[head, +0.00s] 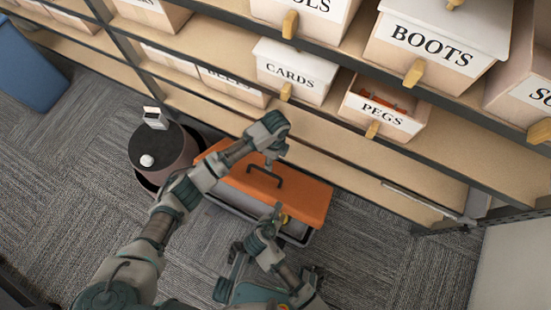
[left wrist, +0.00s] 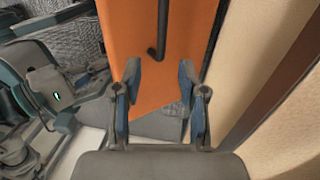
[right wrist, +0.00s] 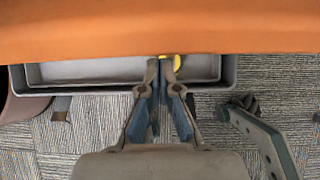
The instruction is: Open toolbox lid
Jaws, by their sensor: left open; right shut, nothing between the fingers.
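The toolbox has an orange lid (head: 305,194) with a dark handle (head: 265,176) and a grey body (head: 296,238). In the right wrist view the lid (right wrist: 70,32) spans the top, and part of the grey tray-like inside (right wrist: 90,70) shows below its front edge, so the lid stands ajar. My left gripper (head: 271,161) is open over the lid's far side, close to the handle; it also shows in the left wrist view (left wrist: 159,76). My right gripper (right wrist: 160,68) is shut and empty at the lid's front edge, beside a small yellow part (right wrist: 175,62). Contact is unclear.
Shelves with labelled bins, such as PEGS (head: 383,110) and CARDS (head: 292,72), stand behind the toolbox. A dark round container (head: 163,158) with a small device on top stands left of it. A blue bin (head: 25,65) is far left. Carpet is free at the right.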

